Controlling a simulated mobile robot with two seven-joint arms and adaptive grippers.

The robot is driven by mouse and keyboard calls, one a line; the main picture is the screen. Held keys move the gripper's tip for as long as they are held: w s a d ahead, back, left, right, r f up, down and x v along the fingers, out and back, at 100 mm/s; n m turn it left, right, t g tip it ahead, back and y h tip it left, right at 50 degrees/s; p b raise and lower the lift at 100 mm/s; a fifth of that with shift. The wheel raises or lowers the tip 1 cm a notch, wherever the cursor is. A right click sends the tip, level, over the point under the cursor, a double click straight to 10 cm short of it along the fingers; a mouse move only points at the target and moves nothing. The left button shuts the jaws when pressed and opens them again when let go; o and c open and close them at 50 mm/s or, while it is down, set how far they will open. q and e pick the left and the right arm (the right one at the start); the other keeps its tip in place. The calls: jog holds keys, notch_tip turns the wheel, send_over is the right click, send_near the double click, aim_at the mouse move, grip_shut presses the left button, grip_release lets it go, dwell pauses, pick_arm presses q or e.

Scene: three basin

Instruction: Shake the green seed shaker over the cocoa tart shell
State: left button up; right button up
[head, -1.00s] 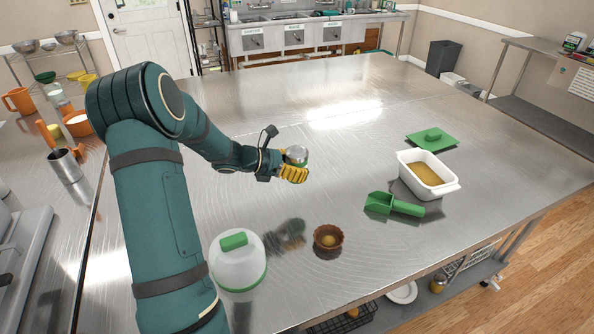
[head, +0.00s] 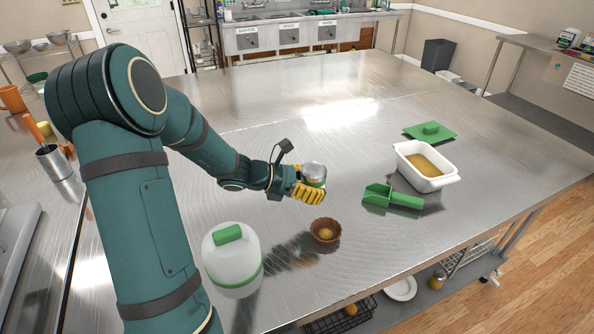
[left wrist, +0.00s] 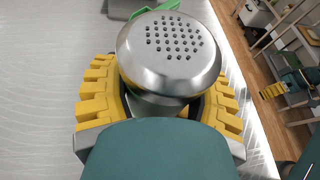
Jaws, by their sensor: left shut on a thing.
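My left gripper (head: 309,192) is shut on the seed shaker (head: 314,171) and holds it above the table. The shaker's silver domed lid with small holes faces up and fills the middle of the left wrist view (left wrist: 170,55). The yellow fingers hide most of its body. A little green shows under the lid in the head view. The brown cocoa tart shell (head: 326,231), with a yellowish filling, sits on the table just below and slightly right of the gripper in the picture.
A green scoop (head: 393,198), a white tub (head: 425,181) and a flat green lid (head: 430,132) lie to the right. The steel table (head: 330,120) is clear behind the gripper.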

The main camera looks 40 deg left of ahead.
pick_arm(q)
jog(key=shift+m+g+h, duration=0.7)
jog(key=shift+m+h, duration=0.1)
jog(key=shift+m, duration=0.1)
jog(key=s+d+f+b, duration=0.1)
jog(key=s+d, duration=0.1)
jog(key=d, duration=0.1)
jog(key=s+d+f+b, duration=0.1)
jog(key=s+d, duration=0.2)
jog(key=d, duration=0.1)
jog(key=s+d+f+b, duration=0.1)
jog(key=s+d, duration=0.1)
jog(key=d, duration=0.2)
jog(key=shift+s+d, duration=0.2)
pick_arm(e)
notch_tip(320, 180, down, 4)
jog(key=shift+s+f, duration=0.15)
jog(key=shift+f, duration=0.05)
